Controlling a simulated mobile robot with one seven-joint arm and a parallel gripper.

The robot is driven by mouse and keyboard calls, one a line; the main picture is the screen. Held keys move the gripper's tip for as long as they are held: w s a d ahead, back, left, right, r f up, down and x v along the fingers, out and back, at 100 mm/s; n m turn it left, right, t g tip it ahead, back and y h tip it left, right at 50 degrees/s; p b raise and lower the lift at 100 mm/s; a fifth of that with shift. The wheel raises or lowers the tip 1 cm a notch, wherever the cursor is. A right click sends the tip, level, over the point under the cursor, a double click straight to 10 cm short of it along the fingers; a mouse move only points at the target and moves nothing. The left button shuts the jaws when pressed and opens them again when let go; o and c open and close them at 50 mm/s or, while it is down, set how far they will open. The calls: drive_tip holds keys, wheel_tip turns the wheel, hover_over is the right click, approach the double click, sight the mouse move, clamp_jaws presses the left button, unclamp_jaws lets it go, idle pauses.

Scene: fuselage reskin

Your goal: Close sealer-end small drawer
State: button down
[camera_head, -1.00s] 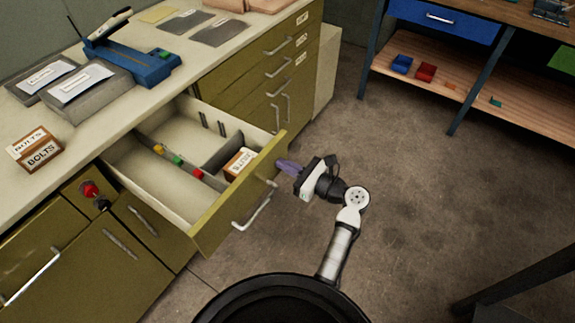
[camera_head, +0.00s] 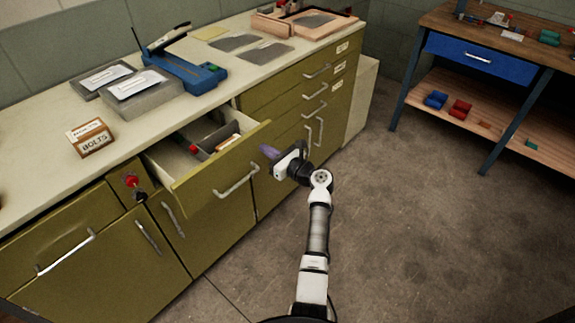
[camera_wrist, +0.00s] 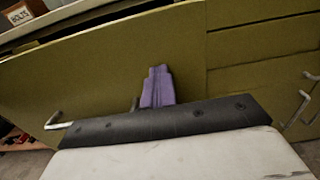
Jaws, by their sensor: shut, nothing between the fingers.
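An olive drawer (camera_head: 212,185) stands partly open under the pale worktop, with its bar handle (camera_head: 237,182) on the front. In the head view my gripper (camera_head: 268,152) is at the right end of the drawer front. In the wrist view its purple fingers (camera_wrist: 158,88) are together and empty, pointing at the olive front panel (camera_wrist: 95,75). I cannot tell for sure whether they touch it. The drawer's handle (camera_wrist: 54,122) also shows at the left of the wrist view. Inside the drawer are a red item (camera_head: 193,149) and a small box (camera_head: 229,142).
A bolts box (camera_head: 91,138), grey trays (camera_head: 148,92) and a blue tool (camera_head: 184,72) stand on the worktop. A red knob (camera_head: 130,181) sticks out left of the drawer. A bench with a blue drawer (camera_head: 480,59) stands at the right. The floor between is clear.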

sight(230, 125)
drive_tip(key=b+x, duration=0.5)
drive_tip(key=x, duration=1)
drive_tip(key=shift+w+a+f, duration=0.2)
drive_tip(key=shift+w+a, duration=0.05)
drive_tip(key=shift+a, duration=0.05)
drive_tip(key=shift+w+a, duration=0.15)
drive_tip(key=shift+r, duration=0.4)
